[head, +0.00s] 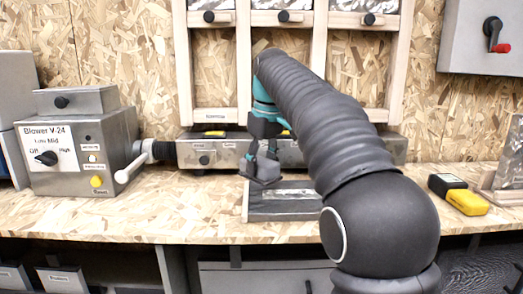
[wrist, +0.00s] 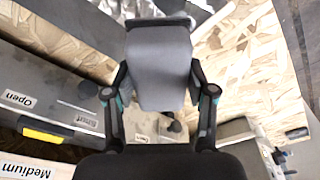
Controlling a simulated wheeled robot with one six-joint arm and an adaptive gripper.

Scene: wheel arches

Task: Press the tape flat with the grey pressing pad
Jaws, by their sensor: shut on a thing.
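My gripper (head: 262,158) is shut on a grey pressing pad (wrist: 160,62), which sits between its two fingers in the wrist view. In the head view the pad (head: 262,171) is held over the left back part of a flat grey panel (head: 252,216) on the bench. A shiny crinkled silver strip (head: 290,195), which looks like the tape, lies on the panel, right of the pad. I cannot tell whether the pad touches the panel. The pad may hide part of the strip.
A blower control box (head: 75,150) with a white-handled lever (head: 130,168) stands left. A metal duct box (head: 205,152) runs behind the panel, below wooden frames (head: 243,60). A black block (head: 446,184) and a yellow block (head: 467,202) lie right. The bench's front left is clear.

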